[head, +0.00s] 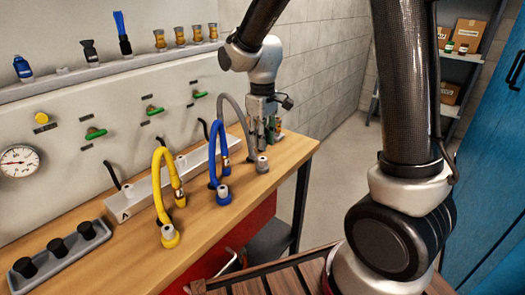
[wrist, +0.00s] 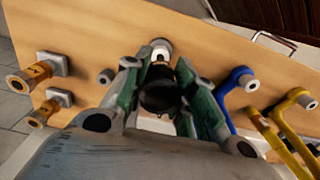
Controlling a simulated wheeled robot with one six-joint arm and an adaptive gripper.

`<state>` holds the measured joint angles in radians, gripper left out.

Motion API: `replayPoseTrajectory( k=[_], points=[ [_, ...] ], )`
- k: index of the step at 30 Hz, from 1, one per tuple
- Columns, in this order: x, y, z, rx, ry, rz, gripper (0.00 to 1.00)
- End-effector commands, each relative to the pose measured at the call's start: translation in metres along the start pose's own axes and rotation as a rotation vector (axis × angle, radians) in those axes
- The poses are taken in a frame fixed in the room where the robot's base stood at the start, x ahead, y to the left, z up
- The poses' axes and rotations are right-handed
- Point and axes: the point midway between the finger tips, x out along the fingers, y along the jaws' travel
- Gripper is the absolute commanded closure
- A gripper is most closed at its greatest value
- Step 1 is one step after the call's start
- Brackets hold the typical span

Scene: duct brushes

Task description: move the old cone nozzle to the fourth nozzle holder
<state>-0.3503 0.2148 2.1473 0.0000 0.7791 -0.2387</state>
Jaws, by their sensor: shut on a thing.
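My gripper (head: 262,122) is above the right part of the workbench, near the grey hose's end fitting (head: 262,165). In the wrist view the fingers (wrist: 160,100) are shut on a dark, round-mouthed piece (wrist: 158,92), which I take for the old cone nozzle. That fitting (wrist: 160,47) shows just past the piece; I cannot tell whether they touch. In the head view the held piece is too small to make out. The fourth nozzle holder cannot be told for certain. A tray (head: 62,263) at front left carries black cones (head: 57,247).
Blue (head: 223,193) and yellow (head: 169,236) hose ends stand on the bench left of my gripper. A wall shelf (head: 105,75) bears a blue brush (head: 122,35) and several orange pieces (head: 180,36). Orange-tipped pieces (wrist: 30,76) on grey blocks show at left in the wrist view.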

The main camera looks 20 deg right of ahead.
Motion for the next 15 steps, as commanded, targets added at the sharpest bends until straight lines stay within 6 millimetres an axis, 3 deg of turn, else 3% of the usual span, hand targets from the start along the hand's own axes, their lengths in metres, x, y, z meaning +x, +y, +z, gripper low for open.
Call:
replayPoseTrajectory(
  k=[15],
  points=[
    [-0.017, 0.000, 0.001, 0.000, -0.001, 0.000, 1.00]
  ],
)
